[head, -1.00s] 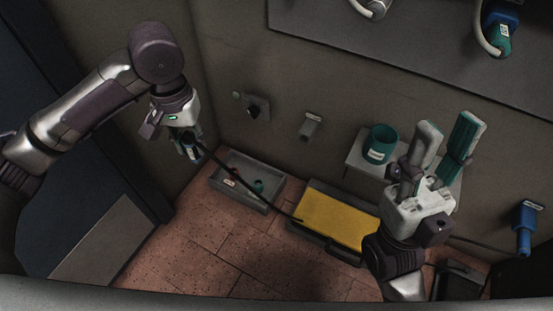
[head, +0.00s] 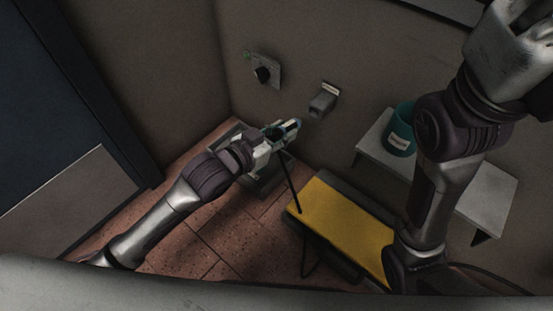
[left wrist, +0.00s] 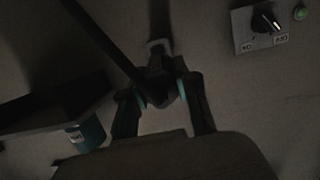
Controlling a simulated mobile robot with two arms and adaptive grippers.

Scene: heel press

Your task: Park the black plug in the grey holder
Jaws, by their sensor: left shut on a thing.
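My left gripper (head: 290,127) is shut on the black plug, near the wall and just left of and below the grey holder (head: 323,102). The plug is mostly hidden by the gripper in the head view. In the left wrist view the dark plug (left wrist: 161,90) sits between the two fingers of the left gripper (left wrist: 163,98), with its black cable running up and left. The holder (left wrist: 158,46) shows just beyond the plug there; I cannot tell whether they touch. My right gripper (head: 512,35) is at the top right, its fingertips cut off or unclear.
A black rotary switch (head: 263,74) is on the wall left of the holder. A teal cup (head: 401,132) stands on a grey shelf (head: 481,194) to the right. A yellow-topped platform (head: 342,222) and a grey tray (head: 263,185) are on the tiled floor below.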

